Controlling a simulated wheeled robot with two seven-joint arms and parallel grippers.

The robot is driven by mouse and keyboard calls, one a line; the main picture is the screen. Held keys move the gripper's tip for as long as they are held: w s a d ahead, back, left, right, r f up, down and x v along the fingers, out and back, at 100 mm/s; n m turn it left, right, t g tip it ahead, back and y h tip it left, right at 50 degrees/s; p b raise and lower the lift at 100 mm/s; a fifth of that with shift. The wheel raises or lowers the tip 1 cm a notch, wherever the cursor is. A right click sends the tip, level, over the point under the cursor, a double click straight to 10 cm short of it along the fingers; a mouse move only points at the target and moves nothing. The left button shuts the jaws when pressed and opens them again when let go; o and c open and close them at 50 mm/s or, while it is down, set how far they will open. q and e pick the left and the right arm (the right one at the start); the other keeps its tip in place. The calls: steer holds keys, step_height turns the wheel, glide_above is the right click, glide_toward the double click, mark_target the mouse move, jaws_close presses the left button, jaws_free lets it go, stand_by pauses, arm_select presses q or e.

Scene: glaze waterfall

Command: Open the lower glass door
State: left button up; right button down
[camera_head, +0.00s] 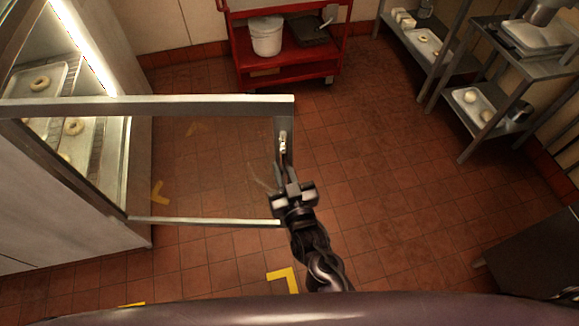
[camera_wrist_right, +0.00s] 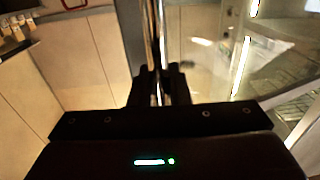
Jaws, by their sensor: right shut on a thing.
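The glass door (camera_head: 190,222) stands swung wide out from the lit cabinet (camera_head: 140,180) at the left in the head view. Its metal frame reaches to the middle of the picture, and the floor shows through the glass. My right gripper (camera_head: 288,186) is at the door's free edge, shut on the upright handle (camera_head: 283,142). In the right wrist view the fingers (camera_wrist_right: 160,85) close around the vertical metal bar (camera_wrist_right: 153,35). The part of the handle between the fingers is hidden. My left gripper is in neither view.
Trays with ring-shaped doughnuts (camera_head: 73,126) sit inside the cabinet. A red cart (camera_head: 290,68) with a white bucket (camera_head: 266,36) stands at the back. Metal shelves (camera_head: 484,110) stand at the right. The tiled floor right of the door is clear.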

steer(key=shift+s+r, duration=0.1)
steer(key=shift+r, duration=0.05)
steer(key=c, duration=1.5)
jaws_free()
steer(key=shift+o, duration=0.2)
